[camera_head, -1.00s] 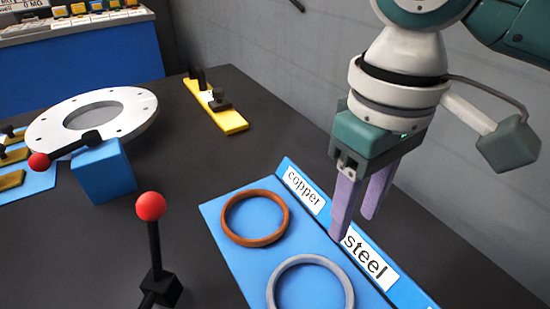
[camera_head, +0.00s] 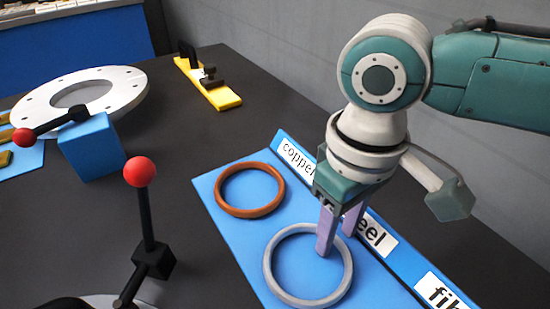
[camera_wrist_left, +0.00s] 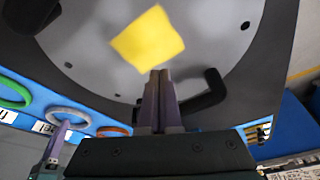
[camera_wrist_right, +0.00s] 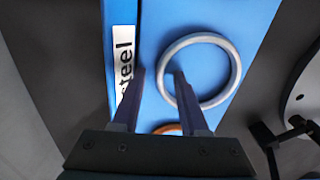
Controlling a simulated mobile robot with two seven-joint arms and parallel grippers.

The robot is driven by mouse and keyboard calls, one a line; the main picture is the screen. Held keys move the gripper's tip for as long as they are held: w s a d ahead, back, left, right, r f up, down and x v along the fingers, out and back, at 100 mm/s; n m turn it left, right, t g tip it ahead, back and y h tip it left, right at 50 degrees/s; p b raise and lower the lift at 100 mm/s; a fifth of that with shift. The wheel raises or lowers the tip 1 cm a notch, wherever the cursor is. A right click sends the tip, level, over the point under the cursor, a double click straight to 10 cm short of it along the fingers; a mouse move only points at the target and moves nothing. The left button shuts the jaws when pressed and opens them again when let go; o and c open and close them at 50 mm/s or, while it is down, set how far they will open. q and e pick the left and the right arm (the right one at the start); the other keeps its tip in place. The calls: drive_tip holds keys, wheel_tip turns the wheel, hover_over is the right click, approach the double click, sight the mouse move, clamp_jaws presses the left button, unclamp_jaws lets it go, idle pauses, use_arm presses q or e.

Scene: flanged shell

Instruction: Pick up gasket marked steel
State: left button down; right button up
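The grey steel gasket (camera_head: 268,264) lies flat on the blue board (camera_head: 215,208), beside a label (camera_head: 375,238) ending "eel"; the right wrist view reads "steel" there (camera_wrist_right: 123,60). My right gripper (camera_head: 338,241) points down at the gasket's edge nearest the label. Its fingers are apart, one over the ring's inner side and one outside, towards the label. In the right wrist view the gasket (camera_wrist_right: 236,66) shows beyond the open fingers; contact cannot be told. My left gripper (camera_wrist_left: 160,78) shows in the left wrist view with its fingers together and nothing seen between them.
A copper gasket (camera_head: 220,193) lies beside the steel one. A green ring (camera_wrist_left: 24,92) shows in the left wrist view. A red-knobbed lever (camera_head: 140,172) stands left of the board. Behind are a blue block (camera_head: 92,150), white flange (camera_head: 125,95) and yellow fixture (camera_head: 222,99).

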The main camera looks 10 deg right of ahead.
clamp_jaws()
idle(1.2)
